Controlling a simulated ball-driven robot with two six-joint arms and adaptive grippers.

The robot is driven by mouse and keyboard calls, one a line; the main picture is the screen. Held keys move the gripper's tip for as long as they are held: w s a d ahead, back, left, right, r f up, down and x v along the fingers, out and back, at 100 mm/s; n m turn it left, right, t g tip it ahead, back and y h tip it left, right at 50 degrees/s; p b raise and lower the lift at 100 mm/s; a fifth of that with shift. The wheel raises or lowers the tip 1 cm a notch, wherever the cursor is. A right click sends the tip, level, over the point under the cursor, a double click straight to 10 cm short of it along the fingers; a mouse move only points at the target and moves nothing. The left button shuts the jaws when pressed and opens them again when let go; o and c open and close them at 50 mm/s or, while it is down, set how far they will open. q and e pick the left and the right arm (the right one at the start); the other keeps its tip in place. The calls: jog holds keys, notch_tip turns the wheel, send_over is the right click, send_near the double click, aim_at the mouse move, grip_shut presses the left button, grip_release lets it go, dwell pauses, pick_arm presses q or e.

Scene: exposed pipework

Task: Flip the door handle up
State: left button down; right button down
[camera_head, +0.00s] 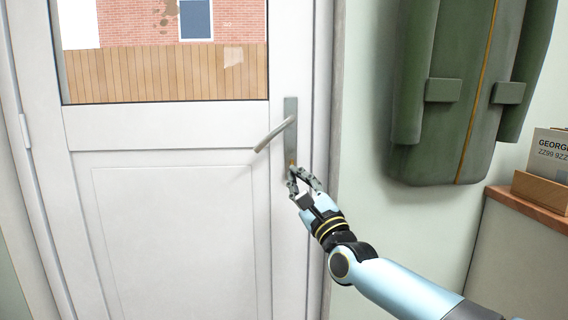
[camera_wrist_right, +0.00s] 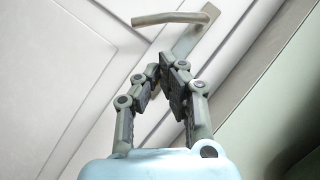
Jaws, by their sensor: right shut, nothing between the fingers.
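The door handle (camera_head: 274,134) is a grey lever on a tall metal plate (camera_head: 290,112) at the right edge of the white door (camera_head: 170,210). In the head view the lever slopes down to the left from its pivot. My right gripper (camera_head: 292,170) is below the lever, in front of the lower part of the plate. It is shut with nothing between its fingers. In the right wrist view the handle (camera_wrist_right: 172,18) lies beyond the fingertips (camera_wrist_right: 168,66), and a gap shows between them. My left gripper is not in view.
The door has a window in its upper half, showing a wooden fence (camera_head: 165,72) and brick wall. A green coat-like object (camera_head: 450,90) hangs on the wall to the right. A wooden ledge (camera_head: 530,205) with a card box (camera_head: 552,150) is at the far right.

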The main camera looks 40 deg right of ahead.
aim_at(273, 133)
jog(key=b+x, duration=0.1)
jog(key=x, duration=0.8)
jog(key=shift+w, duration=0.25)
jog(key=shift+w+a+r+m+h, duration=0.15)
jog(key=shift+m+h, duration=0.25)
jog(key=shift+m, duration=0.2)
